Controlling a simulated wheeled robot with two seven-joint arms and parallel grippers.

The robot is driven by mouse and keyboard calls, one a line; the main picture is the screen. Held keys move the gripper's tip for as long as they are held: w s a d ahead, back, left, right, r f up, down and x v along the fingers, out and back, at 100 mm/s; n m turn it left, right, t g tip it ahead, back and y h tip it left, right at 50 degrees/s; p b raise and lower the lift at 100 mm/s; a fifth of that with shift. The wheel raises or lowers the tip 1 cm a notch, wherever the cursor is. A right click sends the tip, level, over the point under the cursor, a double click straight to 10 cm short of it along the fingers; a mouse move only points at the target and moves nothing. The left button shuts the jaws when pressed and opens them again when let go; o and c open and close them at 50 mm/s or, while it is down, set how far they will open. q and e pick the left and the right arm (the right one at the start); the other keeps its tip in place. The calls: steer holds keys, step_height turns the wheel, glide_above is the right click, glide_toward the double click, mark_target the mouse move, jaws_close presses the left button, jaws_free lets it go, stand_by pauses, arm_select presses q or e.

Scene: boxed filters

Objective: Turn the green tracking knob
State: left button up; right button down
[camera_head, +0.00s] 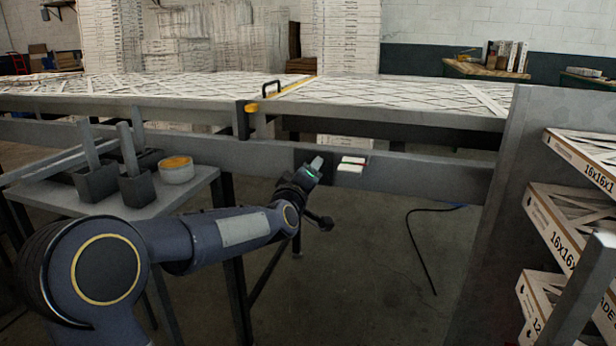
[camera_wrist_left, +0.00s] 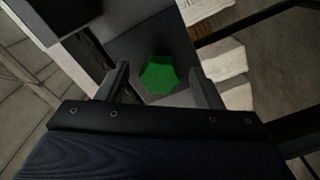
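The green tracking knob (camera_wrist_left: 159,75) is a lobed green piece on a dark grey panel in the left wrist view. My left gripper (camera_wrist_left: 158,84) is open, with one finger on each side of the knob and a gap on both sides. In the head view, my left gripper (camera_head: 314,166) is at the grey rail below the table. The knob cannot be made out clearly there, as the gripper covers that spot. My right gripper is not in view.
A side table (camera_head: 190,196) with dark holders and a round tin (camera_head: 176,169) stands at left. A shelf of boxed filters (camera_head: 575,225) stands at right.

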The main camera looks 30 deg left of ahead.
arm_select(q)
steer(key=v, duration=0.7)
steer(key=shift+s+d+p, duration=0.15)
steer(key=shift+s+p, duration=0.15)
steer(key=shift+s, duration=0.1)
steer(key=s+d+f+m+g+h, duration=0.35)
steer(key=s+d+f, duration=0.2)
steer(key=s, duration=0.45)
steer(key=s+d+f+m+g+h, duration=0.2)
steer(key=s+d+f+m+g, duration=0.25)
steer(key=s+f, duration=0.4)
steer(key=s+d+f+m+g+h, duration=0.2)
steer(key=s+d+f+m+g, duration=0.25)
steer(key=s, duration=0.75)
step_height(320, 180, up, 31)
steer(key=p, duration=3)
steer(key=shift+w+d, duration=0.15)
steer(key=shift+w, duration=0.2)
steer(key=shift+t, duration=0.25)
